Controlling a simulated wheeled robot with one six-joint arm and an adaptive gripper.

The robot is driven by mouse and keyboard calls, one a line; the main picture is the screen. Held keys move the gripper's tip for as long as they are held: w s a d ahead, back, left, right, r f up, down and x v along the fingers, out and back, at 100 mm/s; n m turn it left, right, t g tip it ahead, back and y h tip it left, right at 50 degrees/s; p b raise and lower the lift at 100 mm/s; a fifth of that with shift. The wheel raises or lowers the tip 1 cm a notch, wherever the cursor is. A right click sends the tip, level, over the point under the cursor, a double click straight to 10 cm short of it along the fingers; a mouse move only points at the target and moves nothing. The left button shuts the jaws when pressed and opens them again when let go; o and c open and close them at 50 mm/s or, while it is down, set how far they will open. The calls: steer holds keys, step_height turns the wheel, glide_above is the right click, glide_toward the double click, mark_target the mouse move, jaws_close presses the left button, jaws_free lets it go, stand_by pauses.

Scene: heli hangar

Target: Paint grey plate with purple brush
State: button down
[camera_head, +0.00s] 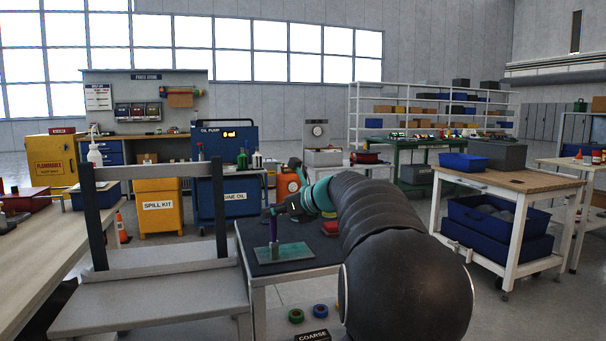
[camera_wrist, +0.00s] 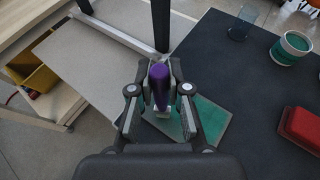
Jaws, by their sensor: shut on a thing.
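My gripper (camera_head: 271,211) is shut on the purple brush (camera_head: 273,228) and holds it upright over the plate, bristles down. In the wrist view the purple handle (camera_wrist: 160,85) stands between the fingers of my gripper (camera_wrist: 162,98). The plate (camera_head: 291,252) lies flat on the dark table top. Much of its visible surface is green, and it also shows in the wrist view (camera_wrist: 211,122), partly hidden by the gripper. The bristle tip is at or just above the plate; I cannot tell whether it touches.
On the dark table (camera_wrist: 255,105) are a red block (camera_wrist: 301,127), a white-and-green pot (camera_wrist: 290,48) and a clear cup (camera_wrist: 242,22). A grey frame with dark posts (camera_head: 219,205) stands left. Tape rolls (camera_head: 320,310) and a "COARSE" box (camera_head: 312,336) sit low in front.

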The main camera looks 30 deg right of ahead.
steer(key=a+r+p, duration=0.2)
steer(key=a+r, duration=0.2)
steer(key=r, duration=0.4)
steer(key=shift+w, duration=0.4)
stand_by(1.4)
